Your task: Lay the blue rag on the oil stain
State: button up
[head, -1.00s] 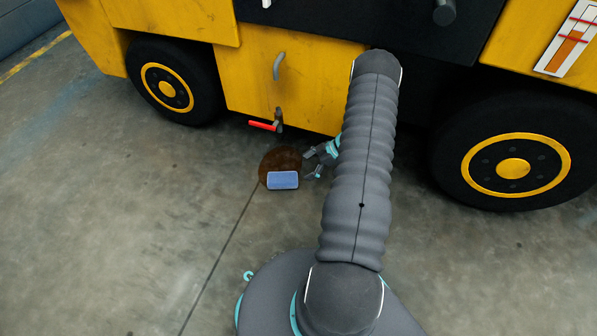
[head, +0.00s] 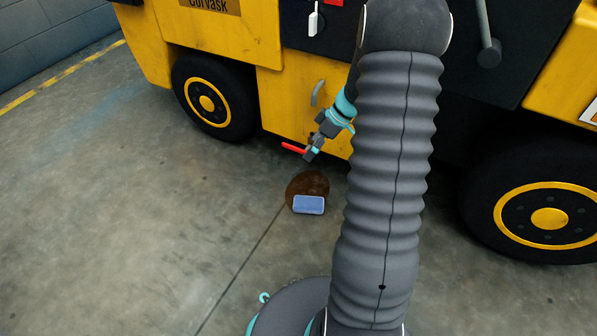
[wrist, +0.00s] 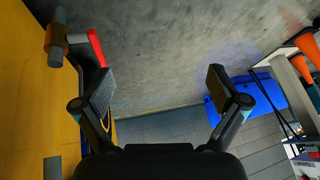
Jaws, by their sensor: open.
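The blue rag (head: 309,205) lies flat on the floor in the head view, on the front part of the brown oil stain (head: 308,183). The stain shows around the rag's back and sides. My gripper (head: 308,157) is up near the red-handled valve, above and apart from the rag. In the wrist view my gripper (wrist: 160,85) has its fingers wide apart with nothing between them. The rag and the stain are not in the wrist view.
A yellow vehicle (head: 270,98) with black wheels (head: 213,102) stands behind the stain. Its red valve handle (head: 293,148) is close to my gripper and also shows in the wrist view (wrist: 97,47). Blue bins (wrist: 245,95) appear there at right. Open floor lies left of the stain.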

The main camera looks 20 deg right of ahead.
jog(key=s+a+r+m+h, duration=0.2)
jog(key=s+a+r, duration=0.35)
jog(key=r, duration=0.25)
jog(key=s+a+r+m+h, duration=0.1)
jog(key=s+a+r+m, duration=0.1)
jog(key=s+a+r, duration=0.55)
jog(key=s+a+r+m+t+h, duration=0.1)
jog(key=s+r+m, duration=0.1)
jog(key=s, duration=0.4)
jog(key=s+a+r+m+t+h, duration=0.1)
jog(key=s+a+r+m+t, duration=0.1)
jog(key=s+r, duration=0.3)
jog(key=shift+s+r+m+t+h, duration=0.15)
jog(key=shift+s+m+t+h, duration=0.15)
jog(key=shift+s+m, duration=0.3)
